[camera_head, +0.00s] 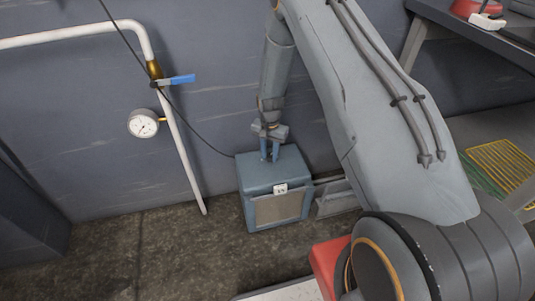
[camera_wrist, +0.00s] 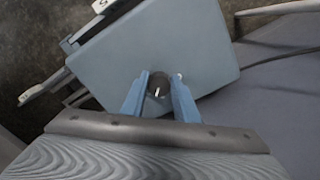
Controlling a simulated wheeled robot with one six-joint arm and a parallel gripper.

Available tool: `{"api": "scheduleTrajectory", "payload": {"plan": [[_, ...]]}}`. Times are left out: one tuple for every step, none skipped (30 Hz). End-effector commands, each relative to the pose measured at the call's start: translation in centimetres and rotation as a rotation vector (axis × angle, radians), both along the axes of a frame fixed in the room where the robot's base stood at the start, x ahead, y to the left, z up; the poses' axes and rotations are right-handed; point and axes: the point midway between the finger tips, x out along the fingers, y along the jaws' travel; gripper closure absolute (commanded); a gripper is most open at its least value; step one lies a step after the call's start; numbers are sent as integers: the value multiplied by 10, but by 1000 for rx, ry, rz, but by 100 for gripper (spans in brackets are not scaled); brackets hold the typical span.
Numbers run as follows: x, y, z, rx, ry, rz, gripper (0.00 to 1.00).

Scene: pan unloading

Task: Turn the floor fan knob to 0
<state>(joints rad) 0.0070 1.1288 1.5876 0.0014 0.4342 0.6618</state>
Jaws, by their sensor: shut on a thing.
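The floor fan is a blue-grey box (camera_head: 262,175) on the floor against the wall, with a grille in front and a small white label. Its top face (camera_wrist: 205,50) fills much of the wrist view. A dark round knob (camera_wrist: 158,82) with a pale pointer line stands on that top. My gripper (camera_head: 270,158) points down at the fan top, and its two blue fingers (camera_wrist: 160,88) sit on either side of the knob, shut on it. The knob is hidden behind the fingers in the head view. Scale numbers cannot be read; a small white mark shows beside the right finger.
A white pipe with a blue-handled valve (camera_head: 182,79) and a round gauge (camera_head: 143,123) runs along the wall left of the fan. A dark cable (camera_head: 205,143) reaches the fan's back. A workbench (camera_head: 470,35) stands at upper right. Floor left of the fan is clear.

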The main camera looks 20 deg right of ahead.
Motion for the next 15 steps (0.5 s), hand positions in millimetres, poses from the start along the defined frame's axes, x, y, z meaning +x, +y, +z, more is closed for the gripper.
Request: {"api": "scheduleTrajectory", "payload": {"plan": [[7,-2,2,-1,-16,-1,95],[7,-3,2,0,-16,-1,95],[8,-4,2,-1,-17,-2,95],[8,-4,3,-1,-19,-2,95],[8,-5,3,-1,-19,-3,95],[8,-5,3,-1,-19,-3,95],[8,-5,3,-1,-19,-3,95],[9,-6,3,-1,-19,-4,95],[9,-6,3,-1,-20,-4,95],[9,-6,3,-1,-21,-4,95],[9,-6,3,-1,-21,-4,95],[9,-6,4,-1,-21,-4,95],[9,-7,4,-1,-21,-4,95],[9,-7,4,-1,-21,-5,95],[9,-7,4,-1,-21,-5,95]]}}
